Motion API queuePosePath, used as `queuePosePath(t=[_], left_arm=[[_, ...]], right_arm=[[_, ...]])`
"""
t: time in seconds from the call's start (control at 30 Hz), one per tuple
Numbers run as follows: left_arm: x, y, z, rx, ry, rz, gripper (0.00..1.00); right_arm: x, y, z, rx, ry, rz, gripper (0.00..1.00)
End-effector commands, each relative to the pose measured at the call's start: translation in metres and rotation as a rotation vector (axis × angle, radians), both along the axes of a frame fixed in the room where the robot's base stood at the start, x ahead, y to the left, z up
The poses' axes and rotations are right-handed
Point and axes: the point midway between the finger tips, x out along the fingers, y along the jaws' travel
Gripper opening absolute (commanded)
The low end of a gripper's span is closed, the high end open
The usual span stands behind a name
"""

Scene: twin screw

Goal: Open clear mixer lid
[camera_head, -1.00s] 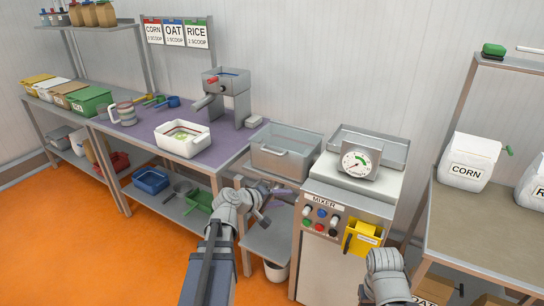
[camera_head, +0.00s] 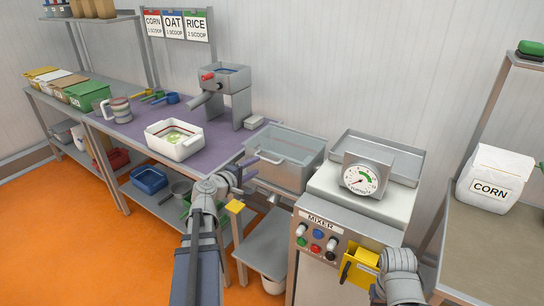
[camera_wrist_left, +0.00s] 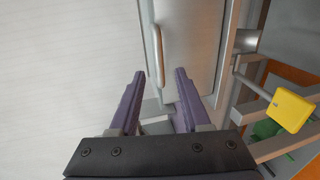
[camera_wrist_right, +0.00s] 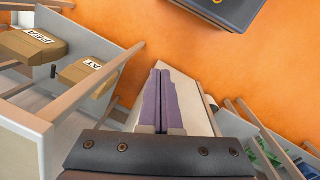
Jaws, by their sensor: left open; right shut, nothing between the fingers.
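The clear mixer lid (camera_head: 290,151) is a see-through grey cover left of the mixer's gauge, and it looks closed. Its pale bar handle (camera_wrist_left: 157,55) shows in the left wrist view. My left gripper (camera_head: 262,161) is open at the lid's front left; in the left wrist view its purple fingertips (camera_wrist_left: 159,74) are apart, with the handle ahead between them and not visibly gripped. The mixer (camera_head: 322,226) has coloured buttons and a dial gauge (camera_head: 361,179). My right gripper (camera_wrist_right: 160,85) is shut and empty over the floor; its fingers are outside the head view.
A yellow paddle (camera_head: 235,206) juts out beside my left wrist, also near the left fingers' right in its wrist view (camera_wrist_left: 290,110). A yellow bin (camera_head: 361,264) hangs on the mixer front. A white tub (camera_head: 174,140) stands on the purple table. A corn container (camera_head: 494,180) stands right.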

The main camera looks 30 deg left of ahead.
Motion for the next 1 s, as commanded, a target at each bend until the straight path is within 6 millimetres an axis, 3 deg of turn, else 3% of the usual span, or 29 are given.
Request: queuePosePath(t=[0.33, 0.8, 1.0], left_arm=[[0.009, 0.0, -0.002, 0.0, 0.0, 0.0, 0.47], [0.071, -0.004, -0.016, 0.001, 0.0, 0.0, 0.47], [0.077, -0.006, -0.017, 0.0, 0.0, 0.0, 0.47]], right_arm=[[0.0, 0.0, -0.003, 0.0, 0.0, 0.0, 0.0], [0.0, 0.0, -0.016, 0.0, 0.0, 0.0, 0.0], [0.0, 0.0, -0.016, 0.0, 0.0, 0.0, 0.0]])
